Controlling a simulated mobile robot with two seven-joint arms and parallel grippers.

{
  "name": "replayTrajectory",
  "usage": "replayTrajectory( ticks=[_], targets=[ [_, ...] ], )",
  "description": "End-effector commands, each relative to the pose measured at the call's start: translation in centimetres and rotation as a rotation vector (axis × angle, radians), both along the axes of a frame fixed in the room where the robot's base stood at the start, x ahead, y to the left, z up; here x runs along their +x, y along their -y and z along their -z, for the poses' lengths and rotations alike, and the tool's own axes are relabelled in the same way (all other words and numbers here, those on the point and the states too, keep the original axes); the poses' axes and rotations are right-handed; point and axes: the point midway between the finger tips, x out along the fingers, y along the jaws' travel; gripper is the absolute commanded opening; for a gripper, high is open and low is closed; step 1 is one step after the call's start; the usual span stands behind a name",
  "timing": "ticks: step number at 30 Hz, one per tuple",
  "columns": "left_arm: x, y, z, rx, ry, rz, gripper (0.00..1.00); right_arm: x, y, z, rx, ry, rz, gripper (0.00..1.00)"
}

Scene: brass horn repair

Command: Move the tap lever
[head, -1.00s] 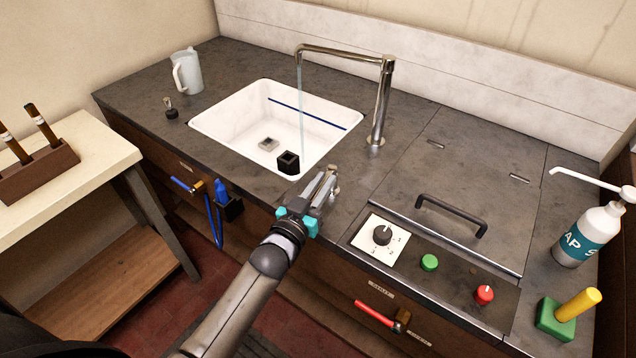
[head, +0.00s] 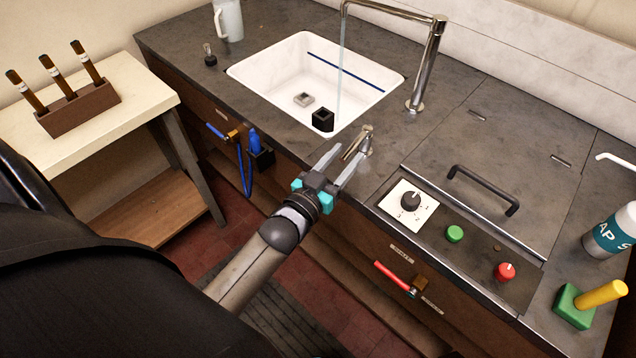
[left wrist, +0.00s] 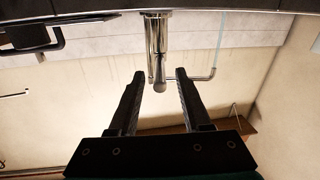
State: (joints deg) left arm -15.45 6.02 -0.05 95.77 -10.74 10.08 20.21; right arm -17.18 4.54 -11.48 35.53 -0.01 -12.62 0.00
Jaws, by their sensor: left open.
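The tap lever (head: 357,141) is a small chrome handle on a short post, on the worktop just in front of the sink. The tall chrome tap (head: 432,62) stands behind it, and a thin stream of water (head: 340,75) runs from its spout into the sink. My left gripper (head: 349,154) is open and empty, with its fingertips close to the lever on the front side. In the left wrist view, the lever (left wrist: 159,74) appears between the two spread fingers, with a gap on each side. My right gripper is not in view.
The white sink (head: 262,73) lies beyond the lever, with a black block (head: 322,120) in it. To the right are a dial (head: 410,200), a green button (head: 455,234), a red knob (head: 506,271) and a black handle (head: 484,190).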

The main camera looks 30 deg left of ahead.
Motion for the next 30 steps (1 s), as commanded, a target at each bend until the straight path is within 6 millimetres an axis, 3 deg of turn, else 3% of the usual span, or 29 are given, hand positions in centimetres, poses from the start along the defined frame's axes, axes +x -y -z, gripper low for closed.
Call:
replayTrajectory(
  ticks=[9,15,21,30],
  targets=[
    [-6.0,-0.4,0.1,0.0,-0.004,0.0,0.48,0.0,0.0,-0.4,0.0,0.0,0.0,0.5],
    [-8.8,-0.5,0.1,0.0,-0.004,-0.001,0.48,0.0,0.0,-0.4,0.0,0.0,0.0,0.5],
    [-10.1,-0.6,0.0,0.0,-0.001,0.0,0.48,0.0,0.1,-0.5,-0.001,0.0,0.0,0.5],
    [-10.2,-0.6,0.0,0.0,0.0,0.0,0.48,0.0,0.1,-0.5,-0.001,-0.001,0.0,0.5]
  ],
)
